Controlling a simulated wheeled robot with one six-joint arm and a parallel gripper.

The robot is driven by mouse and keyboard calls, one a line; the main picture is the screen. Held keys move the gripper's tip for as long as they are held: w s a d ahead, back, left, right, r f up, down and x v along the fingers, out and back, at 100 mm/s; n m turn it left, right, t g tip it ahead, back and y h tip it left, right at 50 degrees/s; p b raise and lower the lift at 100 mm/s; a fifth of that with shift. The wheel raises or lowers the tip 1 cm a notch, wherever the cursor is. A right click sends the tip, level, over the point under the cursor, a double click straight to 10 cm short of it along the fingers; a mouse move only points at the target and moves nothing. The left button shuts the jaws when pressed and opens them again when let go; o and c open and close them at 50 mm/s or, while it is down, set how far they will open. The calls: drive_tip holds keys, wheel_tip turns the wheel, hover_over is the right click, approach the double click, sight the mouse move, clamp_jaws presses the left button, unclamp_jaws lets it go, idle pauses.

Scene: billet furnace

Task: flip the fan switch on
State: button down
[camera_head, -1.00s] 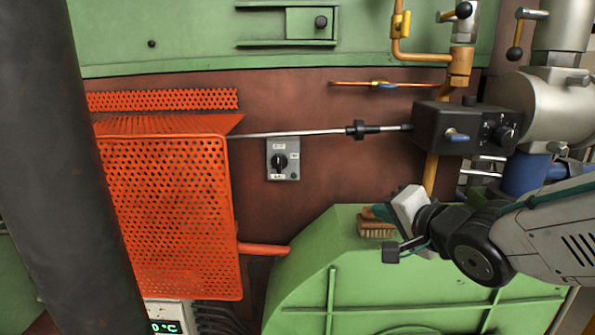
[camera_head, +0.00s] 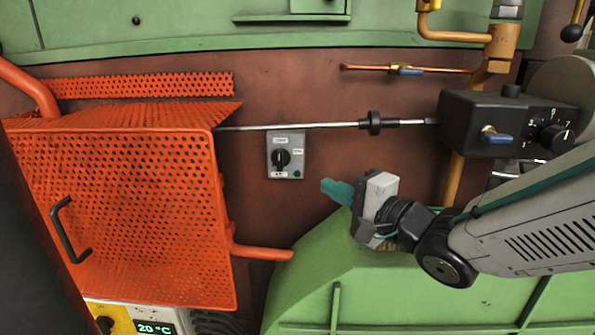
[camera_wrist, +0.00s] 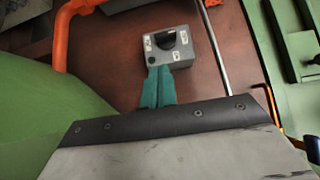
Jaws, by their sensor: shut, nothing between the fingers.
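The fan switch (camera_head: 285,155) is a small grey box with a black rotary knob and small white labels, mounted on the reddish-brown wall. In the wrist view the switch (camera_wrist: 167,45) is just beyond my fingertips, with its black knob showing. My gripper (camera_head: 326,186) has teal fingers that point left toward the switch, below and to the right of it. In the wrist view my gripper (camera_wrist: 157,72) has its fingers together and empty. The tips look close to the box's lower edge there; I cannot tell whether they touch, though the head view shows a gap.
An orange perforated guard (camera_head: 120,210) stands left of the switch, with an orange bar (camera_head: 262,252) below. A thin metal rod (camera_head: 290,126) runs just above the switch to a black control box (camera_head: 505,120). A green housing (camera_head: 350,285) lies below my gripper.

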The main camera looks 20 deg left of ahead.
sight(283, 165)
drive_tip(key=x, duration=1)
